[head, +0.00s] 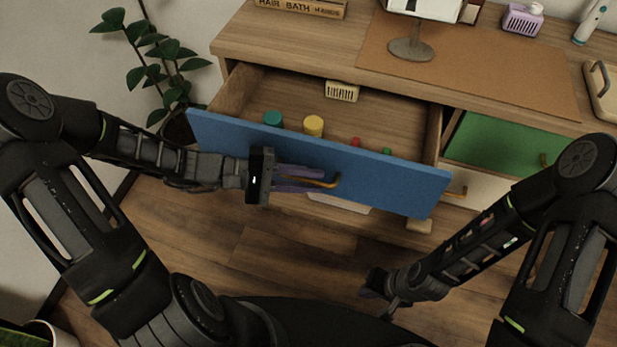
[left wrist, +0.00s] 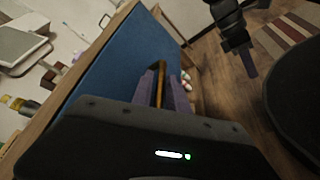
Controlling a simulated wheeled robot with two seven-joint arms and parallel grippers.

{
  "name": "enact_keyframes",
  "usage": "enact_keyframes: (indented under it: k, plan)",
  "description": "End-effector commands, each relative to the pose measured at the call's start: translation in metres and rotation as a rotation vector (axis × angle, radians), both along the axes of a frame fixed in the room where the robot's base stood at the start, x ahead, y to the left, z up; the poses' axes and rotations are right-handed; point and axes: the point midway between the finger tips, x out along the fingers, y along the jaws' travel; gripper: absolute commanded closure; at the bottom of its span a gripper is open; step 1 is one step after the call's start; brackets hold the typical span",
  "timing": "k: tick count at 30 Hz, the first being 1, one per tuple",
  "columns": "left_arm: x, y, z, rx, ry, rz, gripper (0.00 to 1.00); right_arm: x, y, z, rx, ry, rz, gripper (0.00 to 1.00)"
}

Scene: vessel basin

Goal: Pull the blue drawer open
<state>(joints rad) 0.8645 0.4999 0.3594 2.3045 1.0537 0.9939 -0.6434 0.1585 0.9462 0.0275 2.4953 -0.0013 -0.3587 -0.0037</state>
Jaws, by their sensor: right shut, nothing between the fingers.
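The blue drawer (head: 400,185) is pulled well out of the wooden cabinet, and its inside shows. Its front also shows in the left wrist view (left wrist: 110,75). The brass-coloured handle (head: 337,180) is on the front's outer face and runs between my left gripper's purple fingers in the left wrist view (left wrist: 160,75). My left gripper (head: 322,180) is shut on the handle, with its fingers along both sides of it. My right gripper (head: 368,290) is shut and empty, low over the floor, away from the drawer. Its tips are dark and hard to make out.
The drawer holds a teal container (head: 273,118), a yellow one (head: 313,125), a cream basket (head: 342,91) and small items. A green compartment (head: 495,143) is to its right. A mirror stand (head: 410,49) is on the cabinet top. A plant (head: 160,65) stands left. Wooden floor (head: 300,260) lies in front.

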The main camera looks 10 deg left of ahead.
Motion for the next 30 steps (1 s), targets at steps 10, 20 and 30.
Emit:
enact_keyframes:
  k: [10, 20, 30]
  plan:
    - [-0.01, 0.039, 0.009, 0.004, -0.001, 0.005, 0.8, 0.0, 0.0, 0.003, 0.0, 0.0, 0.0, 1.0]
    - [-0.02, 0.073, 0.016, 0.002, 0.0, 0.002, 0.8, 0.0, 0.0, 0.004, 0.0, 0.0, 0.0, 1.0]
    - [-0.02, 0.073, 0.016, 0.001, 0.0, 0.002, 0.8, 0.0, 0.0, 0.004, 0.0, 0.0, 0.0, 1.0]
